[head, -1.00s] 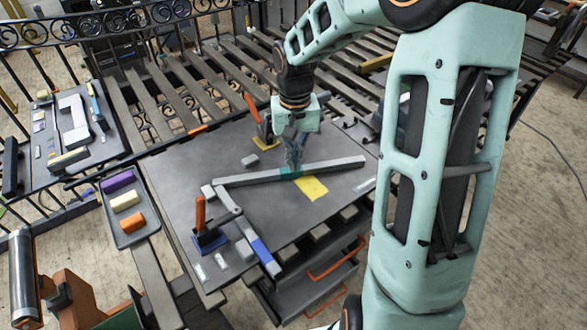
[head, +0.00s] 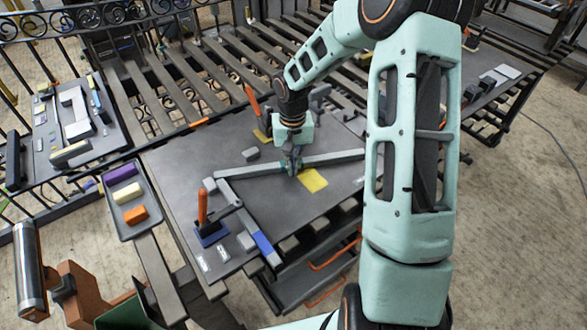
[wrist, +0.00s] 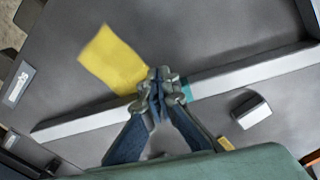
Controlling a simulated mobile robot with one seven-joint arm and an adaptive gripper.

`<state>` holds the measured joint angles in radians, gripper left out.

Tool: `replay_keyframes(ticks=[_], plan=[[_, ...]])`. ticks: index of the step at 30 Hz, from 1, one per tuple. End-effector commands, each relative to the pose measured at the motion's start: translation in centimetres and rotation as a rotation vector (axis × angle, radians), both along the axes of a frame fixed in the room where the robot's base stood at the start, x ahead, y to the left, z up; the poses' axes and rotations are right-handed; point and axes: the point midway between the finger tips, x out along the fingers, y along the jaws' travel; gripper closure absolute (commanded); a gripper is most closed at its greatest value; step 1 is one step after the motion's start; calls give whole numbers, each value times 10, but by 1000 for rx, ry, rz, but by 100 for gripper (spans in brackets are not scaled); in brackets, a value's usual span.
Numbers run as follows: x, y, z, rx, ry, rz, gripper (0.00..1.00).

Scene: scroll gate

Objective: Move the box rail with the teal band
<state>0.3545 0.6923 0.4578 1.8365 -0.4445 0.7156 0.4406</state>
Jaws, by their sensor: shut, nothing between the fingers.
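The box rail (head: 335,160) is a long grey bar lying across the dark worktop. Its teal band shows in the wrist view (wrist: 187,92), just right of my fingertips. In the head view my gripper mostly covers that band. My gripper (head: 292,170) points down at the middle of the rail, with its fingers closed together and nothing between them. In the wrist view the fingertips (wrist: 158,88) overlap the rail beside the band; I cannot tell whether they touch it. A yellow patch (head: 313,180) lies on the worktop next to the rail.
A second rail with a blue band (head: 262,244) lies near the rail's left end. An orange-handled clamp with a blue base (head: 209,235) stands by it. A small grey block (head: 250,154) lies behind the rail. A tray (head: 121,226) of coloured blocks sits left.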

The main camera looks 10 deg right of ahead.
Motion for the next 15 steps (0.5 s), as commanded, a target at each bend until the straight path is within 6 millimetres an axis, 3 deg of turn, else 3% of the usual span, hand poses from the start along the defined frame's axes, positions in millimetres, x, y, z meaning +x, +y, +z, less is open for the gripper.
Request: replay_keyframes(ticks=[8, 15], plan=[[1, 0, 0, 0, 0, 0, 100], [22, -2, -1, 0, -3, 0, 100]])
